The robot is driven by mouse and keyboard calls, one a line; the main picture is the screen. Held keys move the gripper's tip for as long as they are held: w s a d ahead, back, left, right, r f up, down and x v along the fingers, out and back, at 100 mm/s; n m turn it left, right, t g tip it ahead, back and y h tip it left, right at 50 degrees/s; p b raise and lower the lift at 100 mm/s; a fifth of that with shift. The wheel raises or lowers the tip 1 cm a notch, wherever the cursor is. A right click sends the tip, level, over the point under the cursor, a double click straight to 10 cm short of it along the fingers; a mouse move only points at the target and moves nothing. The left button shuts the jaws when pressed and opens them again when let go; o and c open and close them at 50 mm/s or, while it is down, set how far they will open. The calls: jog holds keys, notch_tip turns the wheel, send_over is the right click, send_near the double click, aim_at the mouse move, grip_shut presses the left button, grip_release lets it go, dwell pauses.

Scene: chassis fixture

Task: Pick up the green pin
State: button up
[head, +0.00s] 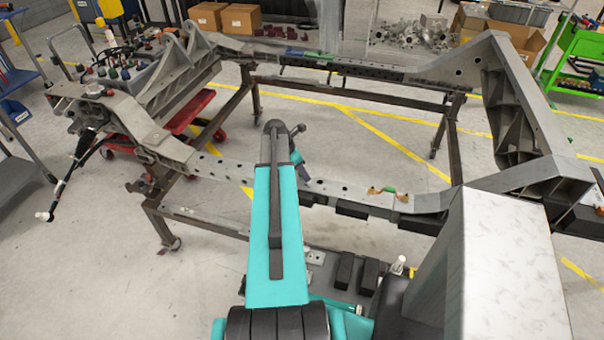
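A small green piece (389,190), which looks like the green pin, lies on the top of the near rail (345,192) of the grey chassis, between two small copper-coloured parts. It is too small to make out its shape. Another green piece (318,56) shows on the far rail beside a blue one. My teal arm reaches forward over the near rail, left of the green piece. My gripper (303,172) is mostly hidden behind the arm, by the near rail. It is apart from the green piece, and its fingers cannot be made out.
The chassis stands on a dark metal frame (440,125). A tall slanted crossmember (525,120) rises at the right. A red cart (190,112) stands under the left end. Cardboard boxes (240,18) and a green cart (580,55) stand behind. Space inside the chassis is open.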

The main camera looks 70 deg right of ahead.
jog(key=shift+f, duration=0.3)
dwell(0.4)
grip_shut()
jog(key=shift+r, duration=0.15)
jog(key=shift+r+b, duration=1.4)
jog(key=shift+r, duration=3.5)
notch_tip(320, 180, up, 6)
jog(key=p, duration=0.5)
jog(key=shift+r, duration=0.15)
jog(key=shift+s, duration=0.15)
